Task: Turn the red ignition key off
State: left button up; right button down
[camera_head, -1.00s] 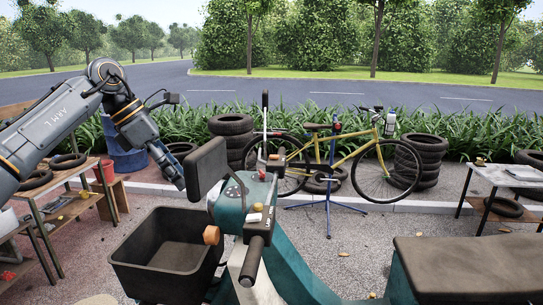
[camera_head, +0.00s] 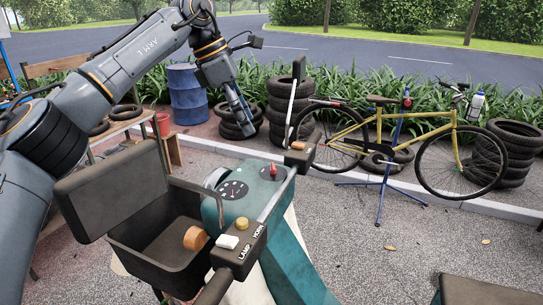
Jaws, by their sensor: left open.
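The red ignition key (camera_head: 273,170) stands upright on the teal console of the scooter (camera_head: 248,187), right of a round gauge. My left gripper (camera_head: 246,129) points down above and behind the console in the head view, a little left of the key. It is apart from the key and holds nothing that I can see. Its fingers look narrow and close together at this angle. My right gripper does not show.
A handlebar with LAMP and HORN switches (camera_head: 239,246) is in front of the console. A black basket (camera_head: 130,245) and a dark flat panel (camera_head: 121,194) are at left. A yellow bicycle (camera_head: 437,134) and tyre stacks stand behind.

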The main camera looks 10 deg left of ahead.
aim_at(272, 166)
pick_arm(q)
jog(key=x, duration=0.6)
jog(key=shift+w+d+f+b, duration=0.15)
jog(key=shift+d+b, duration=0.05)
jog(key=shift+b, duration=0.1)
jog(key=b+x, duration=0.2)
jog(key=x, duration=0.1)
jog(key=b+x, duration=0.1)
jog(key=x, duration=0.1)
jog(key=shift+w+f, duration=0.1)
jog(key=shift+w, duration=0.2)
jog(key=shift+s+d+f+b, duration=0.1)
jog(key=shift+b, duration=0.2)
jog(key=shift+c, duration=0.4)
jog(key=c, duration=1.1)
jog(key=shift+o, duration=0.2)
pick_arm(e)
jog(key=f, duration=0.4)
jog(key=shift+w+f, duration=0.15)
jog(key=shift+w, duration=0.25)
